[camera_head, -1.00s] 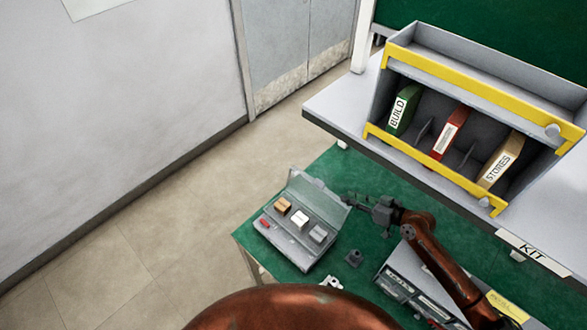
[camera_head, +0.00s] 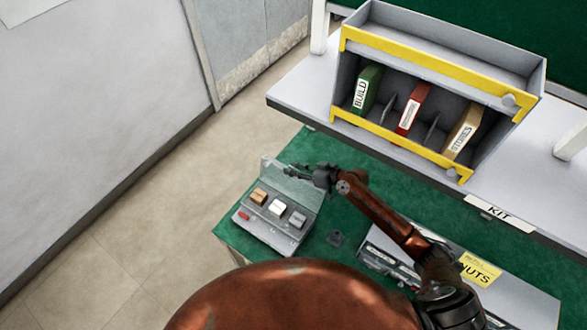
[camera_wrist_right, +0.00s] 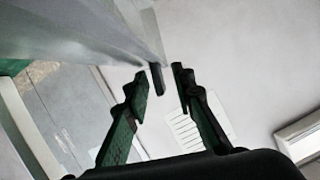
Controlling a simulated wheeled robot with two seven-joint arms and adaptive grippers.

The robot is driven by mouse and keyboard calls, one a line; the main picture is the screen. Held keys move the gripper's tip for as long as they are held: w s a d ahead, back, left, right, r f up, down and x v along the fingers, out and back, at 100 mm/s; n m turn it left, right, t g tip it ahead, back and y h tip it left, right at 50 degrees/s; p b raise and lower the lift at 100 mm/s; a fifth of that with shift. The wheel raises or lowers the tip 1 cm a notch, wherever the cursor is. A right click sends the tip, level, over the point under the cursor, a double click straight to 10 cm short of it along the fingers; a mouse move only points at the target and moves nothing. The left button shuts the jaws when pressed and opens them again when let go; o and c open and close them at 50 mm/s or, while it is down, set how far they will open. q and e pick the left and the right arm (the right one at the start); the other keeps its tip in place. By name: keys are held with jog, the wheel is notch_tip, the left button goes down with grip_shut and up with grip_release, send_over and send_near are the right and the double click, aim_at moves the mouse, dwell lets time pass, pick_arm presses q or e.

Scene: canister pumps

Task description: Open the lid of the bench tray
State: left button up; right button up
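The bench tray (camera_head: 247,232) sits on the green bench top, with an orange, a white, a grey and a red item in it. Its clear grey lid (camera_head: 288,186) stands raised along the tray's back side. My right gripper (camera_head: 292,170) is at the lid's upper edge, behind it. In the right wrist view my right gripper (camera_wrist_right: 163,75) has its fingers apart. A small dark tab (camera_wrist_right: 157,80) at the end of a pale sheet, likely the lid (camera_wrist_right: 100,30), shows between the fingertips, nearer the left finger; contact is unclear. My left gripper is not in view.
A small dark block (camera_head: 335,238) lies right of the tray. A grey bin unit (camera_head: 385,256) with a yellow NUTS label stands farther right. A shelf (camera_head: 300,105) holding a rack with green, red and tan binders (camera_head: 465,130) overhangs the bench's back.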

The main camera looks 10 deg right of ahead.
jog(key=shift+c, duration=0.3)
grip_shut()
dwell(0.4)
